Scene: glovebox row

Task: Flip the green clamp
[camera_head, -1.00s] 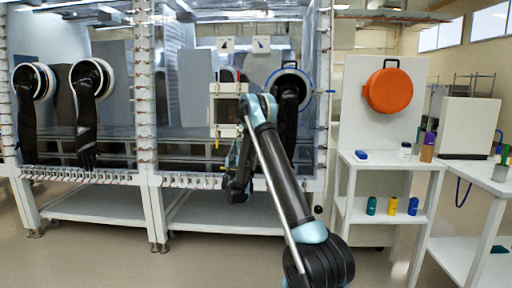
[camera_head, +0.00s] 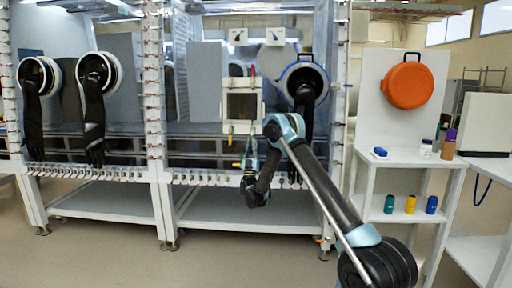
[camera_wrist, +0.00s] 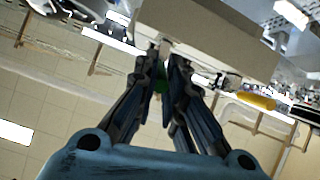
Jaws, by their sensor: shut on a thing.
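A green piece, likely the green clamp (camera_wrist: 163,84), shows as a small dark-green patch between my fingers in the wrist view. My gripper (camera_wrist: 168,62) is shut on it, and the fingers hide most of it. The fingertips are near the underside of a pale box (camera_wrist: 215,30). In the head view my gripper (camera_head: 250,150) points up, just below a white-framed box with a dark window (camera_head: 242,105) on the glovebox front. The clamp cannot be made out clearly there, and which way it is turned cannot be told.
Black gloves (camera_head: 95,115) hang from ports on the glovebox row. At right, a white shelf (camera_head: 400,222) holds teal, yellow and blue cylinders. An orange round case (camera_head: 408,85) hangs above it. Floor at front left is clear.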

